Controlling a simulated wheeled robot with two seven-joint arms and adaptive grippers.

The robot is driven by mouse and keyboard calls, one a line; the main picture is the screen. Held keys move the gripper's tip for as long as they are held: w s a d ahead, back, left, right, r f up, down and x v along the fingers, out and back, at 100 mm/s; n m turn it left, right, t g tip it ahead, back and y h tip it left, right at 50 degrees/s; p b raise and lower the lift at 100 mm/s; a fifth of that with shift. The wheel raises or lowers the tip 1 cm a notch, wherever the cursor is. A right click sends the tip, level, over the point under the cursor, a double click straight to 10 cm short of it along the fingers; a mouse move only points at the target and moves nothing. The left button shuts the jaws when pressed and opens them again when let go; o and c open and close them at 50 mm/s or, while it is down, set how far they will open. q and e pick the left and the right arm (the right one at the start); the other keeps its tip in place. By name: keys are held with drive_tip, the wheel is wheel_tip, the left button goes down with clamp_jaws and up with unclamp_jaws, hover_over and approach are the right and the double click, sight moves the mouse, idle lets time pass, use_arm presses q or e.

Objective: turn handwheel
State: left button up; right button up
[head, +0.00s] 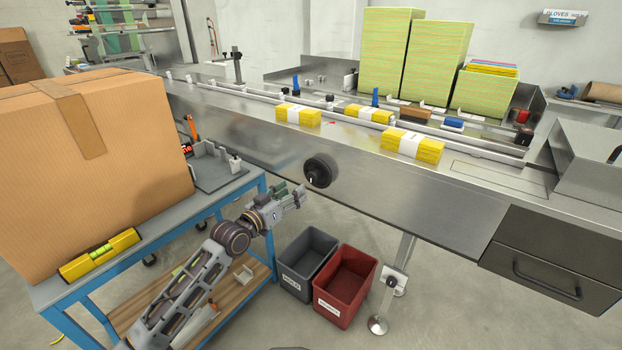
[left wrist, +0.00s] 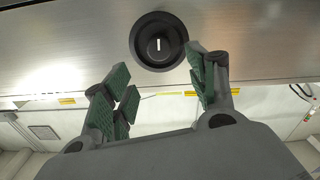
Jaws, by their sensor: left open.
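The handwheel (head: 319,171) is a round black knob on the front steel panel of the machine in the head view. It also shows in the left wrist view (left wrist: 158,41), at the top centre, with a white mark on its face. My left gripper (head: 297,192) is just below and left of the handwheel in the head view. In the left wrist view its green-padded fingers (left wrist: 160,92) are spread apart and empty, with the handwheel beyond and between them. I see no contact with the handwheel. My right gripper is not in view.
A blue-framed cart (head: 215,205) with a large cardboard box (head: 90,165) and a yellow level (head: 100,255) stands at left. Grey (head: 307,262) and red (head: 345,285) bins sit on the floor below.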

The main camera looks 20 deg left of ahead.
sight(311, 177)
use_arm(q)
drive_tip(key=shift+b+x, duration=0.65)
drive_tip(key=shift+x, duration=2.75)
drive_tip(key=shift+b+x, duration=0.3)
drive_tip(key=shift+x, duration=1.15)
drive_tip(key=shift+w+d, duration=0.2)
drive_tip(key=shift+w, duration=0.2)
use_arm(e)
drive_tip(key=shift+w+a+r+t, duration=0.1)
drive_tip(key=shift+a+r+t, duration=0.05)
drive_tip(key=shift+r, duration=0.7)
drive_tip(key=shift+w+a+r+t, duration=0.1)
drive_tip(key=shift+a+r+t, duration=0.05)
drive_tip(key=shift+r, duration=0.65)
use_arm(q)
drive_tip(key=c, duration=1)
drive_tip(key=shift+m, duration=0.3)
drive_tip(key=shift+c, duration=0.2)
